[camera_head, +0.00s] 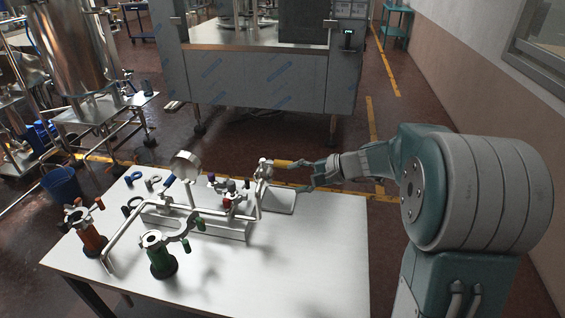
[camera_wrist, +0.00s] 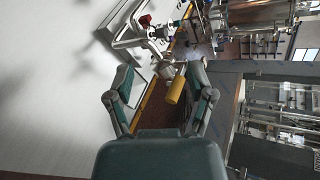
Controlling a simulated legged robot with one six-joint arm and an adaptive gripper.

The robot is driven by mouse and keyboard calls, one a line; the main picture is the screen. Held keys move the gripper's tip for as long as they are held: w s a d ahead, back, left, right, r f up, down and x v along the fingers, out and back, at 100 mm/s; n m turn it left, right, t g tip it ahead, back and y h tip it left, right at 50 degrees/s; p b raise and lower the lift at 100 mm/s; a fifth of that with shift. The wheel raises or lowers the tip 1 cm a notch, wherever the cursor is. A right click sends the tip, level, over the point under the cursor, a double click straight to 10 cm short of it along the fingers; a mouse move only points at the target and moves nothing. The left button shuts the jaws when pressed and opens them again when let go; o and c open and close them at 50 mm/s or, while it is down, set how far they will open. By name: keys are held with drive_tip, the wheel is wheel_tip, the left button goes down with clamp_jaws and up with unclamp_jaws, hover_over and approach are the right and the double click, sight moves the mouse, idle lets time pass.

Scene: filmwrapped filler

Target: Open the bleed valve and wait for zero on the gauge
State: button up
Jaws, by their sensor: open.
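A metal pipe assembly (camera_head: 200,226) stands on the white table (camera_head: 310,255). At its right end is a valve with a yellow handle (camera_head: 284,163); I cannot read a label that marks it as the bleed valve. The handle also shows in the wrist view (camera_wrist: 176,88), between my fingers and nearer the right one. My gripper (camera_head: 301,176) is open at the handle's outer end, with no clear grip on it. A round gauge (camera_head: 186,165) stands on the pipe to the left; its reading is too small to tell.
A red-brown stand (camera_head: 88,238) and a green stand (camera_head: 162,262) hold the table's left side. Wrench-like parts (camera_head: 152,181) lie at the back left. A steel machine (camera_head: 270,80) stands behind. The table's front right is clear.

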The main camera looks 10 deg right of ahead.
sight(284, 164)
drive_tip(key=w+d+f+m+t+y, duration=0.1)
drive_tip(key=w+d+f+m+t, duration=0.35)
drive_tip(key=w+d, duration=0.3)
drive_tip(key=x, duration=1.1)
drive_tip(key=shift+w+f, duration=0.3)
clamp_jaws()
